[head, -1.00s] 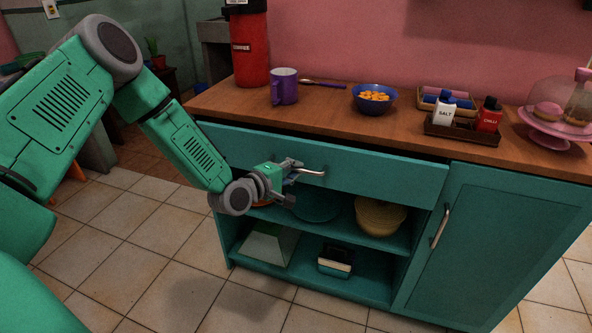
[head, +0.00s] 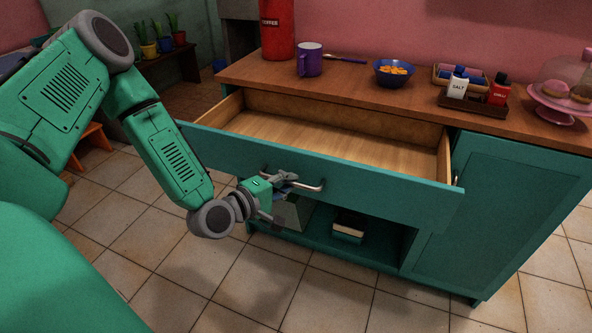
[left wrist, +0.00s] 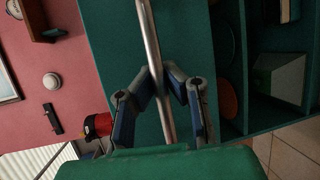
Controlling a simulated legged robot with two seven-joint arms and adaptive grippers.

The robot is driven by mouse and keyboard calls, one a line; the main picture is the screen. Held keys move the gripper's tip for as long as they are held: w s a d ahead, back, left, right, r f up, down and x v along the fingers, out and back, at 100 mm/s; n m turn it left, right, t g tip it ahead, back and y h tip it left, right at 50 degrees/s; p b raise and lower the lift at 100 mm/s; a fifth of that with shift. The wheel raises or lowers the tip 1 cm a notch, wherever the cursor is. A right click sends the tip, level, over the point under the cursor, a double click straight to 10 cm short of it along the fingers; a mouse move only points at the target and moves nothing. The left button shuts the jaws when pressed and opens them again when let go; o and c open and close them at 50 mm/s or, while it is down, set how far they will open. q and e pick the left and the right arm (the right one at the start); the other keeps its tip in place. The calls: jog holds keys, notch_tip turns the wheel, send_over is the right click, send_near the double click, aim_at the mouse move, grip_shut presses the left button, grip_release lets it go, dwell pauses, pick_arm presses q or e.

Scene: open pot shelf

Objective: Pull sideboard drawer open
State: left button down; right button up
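The sideboard drawer (head: 390,193) is pulled well out, and its empty wooden inside (head: 330,135) shows in the head view. Its teal front carries a metal bar handle (head: 316,188). My left gripper (head: 288,181) is at the handle in front of the drawer. In the left wrist view, the handle (left wrist: 151,40) runs between the two fingers of my left gripper (left wrist: 156,78), which are closed in on it from both sides. My right gripper is in neither view.
The sideboard top (head: 420,105) holds a red canister (head: 277,30), a purple mug (head: 310,60), a blue bowl (head: 394,78), a shaker tray (head: 472,107) and a pink cake stand (head: 558,112). A cabinet door (head: 510,205) is at the right. An open shelf lies below the drawer.

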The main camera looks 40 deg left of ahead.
pick_arm(q)
jog(key=shift+s+d+f, duration=0.1)
jog(key=shift+s+f, duration=0.05)
jog(key=shift+s, duration=0.25)
jog(key=c, duration=1.6)
grip_release()
jog(key=shift+w, duration=0.1)
jog(key=v, duration=1.2)
